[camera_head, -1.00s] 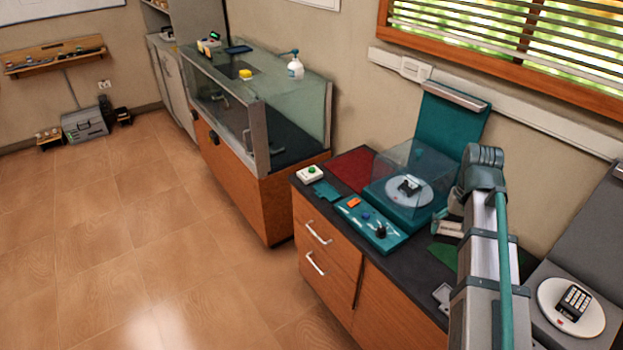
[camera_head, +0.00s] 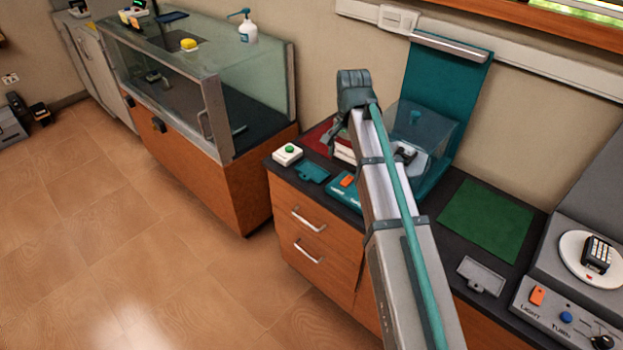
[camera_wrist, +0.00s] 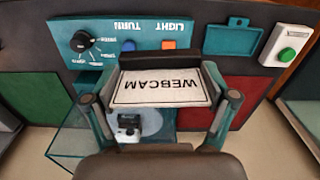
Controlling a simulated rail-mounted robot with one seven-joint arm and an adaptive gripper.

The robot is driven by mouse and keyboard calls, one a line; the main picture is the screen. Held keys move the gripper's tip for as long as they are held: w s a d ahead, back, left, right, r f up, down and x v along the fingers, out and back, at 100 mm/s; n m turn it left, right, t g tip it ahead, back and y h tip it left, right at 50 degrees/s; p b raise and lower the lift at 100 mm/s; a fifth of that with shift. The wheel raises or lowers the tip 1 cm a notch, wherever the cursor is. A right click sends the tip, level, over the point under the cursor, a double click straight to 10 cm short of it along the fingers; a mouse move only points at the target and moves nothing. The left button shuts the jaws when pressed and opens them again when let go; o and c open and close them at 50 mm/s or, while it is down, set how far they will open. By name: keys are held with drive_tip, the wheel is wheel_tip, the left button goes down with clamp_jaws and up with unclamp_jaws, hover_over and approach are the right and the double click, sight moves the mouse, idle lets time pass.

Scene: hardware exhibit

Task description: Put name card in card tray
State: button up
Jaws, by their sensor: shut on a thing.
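My gripper (camera_wrist: 160,98) is shut on a white name card (camera_wrist: 163,90), its fingers at the card's left and right sides. The card reads WEBCAM, upside down in the wrist view. In the head view the card (camera_head: 345,153) is partly hidden by my arm. A teal card tray (camera_wrist: 232,38) lies empty on the counter beyond the card, to the right in the wrist view; the head view shows it (camera_head: 313,172) left of my gripper. A similar grey tray (camera_head: 483,275) lies empty farther right. The card appears held above the counter, apart from both trays.
A teal control panel (camera_wrist: 128,42) with LIGHT and TURN controls is beside the teal tray. A green-button box (camera_head: 287,155) stands on its other side. A clear cover (camera_head: 432,125) and teal display stand behind my arm. A green mat (camera_head: 486,220) is bare.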

drive_tip(key=w+a+f+p, duration=0.2)
drive_tip(key=w+a+f, duration=0.2)
drive_tip(key=w+a, duration=0.35)
drive_tip(key=p, duration=0.1)
approach(312, 172)
drive_tip(key=shift+s+d+f+m, duration=0.4)
drive_tip(key=shift+s+d, duration=0.1)
drive_tip(key=shift+s, duration=0.1)
drive_tip(key=shift+w+a+f+p, duration=0.4)
drive_tip(key=shift+w+f, duration=0.15)
drive_tip(key=shift+f, duration=0.25)
drive_tip(key=shift+f+p, duration=0.7)
drive_tip(key=shift+f, duration=1)
drive_tip(key=shift+f, duration=0.15)
drive_tip(key=o, duration=0.9)
wheel_tip(312, 172, up, 12)
drive_tip(key=b, duration=0.3)
drive_tip(key=shift+r, duration=0.2)
